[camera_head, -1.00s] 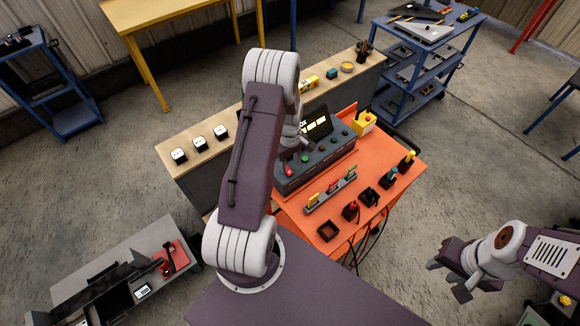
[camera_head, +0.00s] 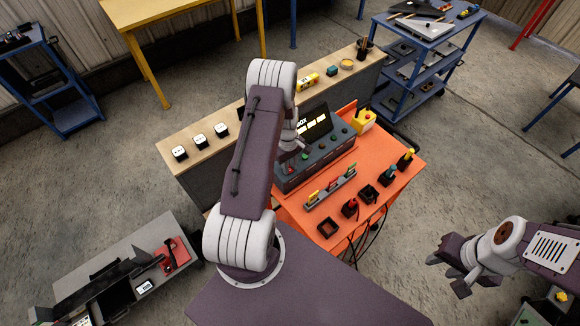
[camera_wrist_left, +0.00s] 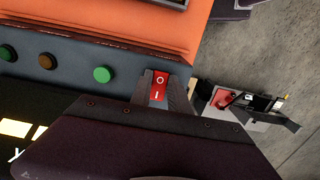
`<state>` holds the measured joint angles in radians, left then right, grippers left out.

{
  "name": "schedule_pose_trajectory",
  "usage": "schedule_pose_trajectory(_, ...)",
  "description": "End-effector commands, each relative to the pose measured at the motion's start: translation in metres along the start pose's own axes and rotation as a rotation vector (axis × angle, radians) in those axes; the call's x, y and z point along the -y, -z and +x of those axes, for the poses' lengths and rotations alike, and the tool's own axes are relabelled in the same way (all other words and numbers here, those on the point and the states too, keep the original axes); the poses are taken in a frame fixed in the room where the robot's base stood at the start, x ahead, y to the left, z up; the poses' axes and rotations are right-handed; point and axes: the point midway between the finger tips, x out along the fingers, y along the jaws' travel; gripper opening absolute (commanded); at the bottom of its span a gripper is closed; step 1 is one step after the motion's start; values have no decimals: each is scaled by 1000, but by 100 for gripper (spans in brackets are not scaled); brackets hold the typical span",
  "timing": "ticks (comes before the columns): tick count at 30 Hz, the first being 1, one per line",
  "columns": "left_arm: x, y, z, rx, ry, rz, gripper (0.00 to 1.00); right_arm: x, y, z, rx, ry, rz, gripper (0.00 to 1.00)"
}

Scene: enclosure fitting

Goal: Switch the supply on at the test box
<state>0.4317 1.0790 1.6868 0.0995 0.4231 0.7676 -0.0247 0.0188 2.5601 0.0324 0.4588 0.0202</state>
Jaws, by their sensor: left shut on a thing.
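The test box (camera_head: 325,160) is a dark grey-blue console with a lit screen (camera_head: 308,124) and a row of round buttons, standing on the orange bench top. At its left end is a red rocker switch marked O and I, seen clearly in the left wrist view (camera_wrist_left: 160,85). My left gripper (camera_wrist_left: 161,92) has one finger on each side of the switch and is shut on it. In the head view my left arm partly hides the switch and the fingertips. My right gripper (camera_head: 450,274) is open and empty, off the bench at the lower right.
A rack with coloured pieces (camera_head: 331,187) and several small dark holders stand on the orange bench (camera_head: 300,222) before the box. A wooden ledge (camera_head: 238,114) with sockets runs behind. Cables hang at the front.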

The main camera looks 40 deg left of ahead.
Motion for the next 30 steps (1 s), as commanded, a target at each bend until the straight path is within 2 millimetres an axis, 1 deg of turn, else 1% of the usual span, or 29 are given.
schedule_pose_trajectory(1, 1, 4, 2, 46, -3, -8, 0, 0, 0, 4, 0, 0, 0, 36)
schedule_pose_trajectory(4, -1, 7, 7, 150, -8, -5, 0, 0, -2, 21, 0, 0, 0, 36)
schedule_pose_trajectory(6, -2, 8, 6, 211, -10, -3, 0, -1, -3, 30, 0, 0, 0, 36)
schedule_pose_trajectory(9, -2, 10, 4, 278, -10, -1, 0, -1, -4, 39, 0, 0, 0, 36)
schedule_pose_trajectory(15, -1, 9, -2, 337, -9, 3, 0, -1, -4, 43, 0, 0, 0, 36)
schedule_pose_trajectory(23, -1, 9, -3, 337, -8, 4, 0, -1, -4, 42, 0, 0, 0, 36)
schedule_pose_trajectory(24, -1, 9, -3, 337, -8, 4, 33, -1, -4, 42, 0, 0, 0, 36)
schedule_pose_trajectory(25, -1, 9, -3, 337, -8, 4, 41, -1, -4, 42, 0, 0, 0, 36)
schedule_pose_trajectory(26, -1, 9, -3, 337, -8, 4, 44, -1, -4, 42, 0, 0, 0, 36)
schedule_pose_trajectory(30, -1, 9, -3, 337, -8, 4, 44, -1, -4, 42, 0, 0, 0, 36)
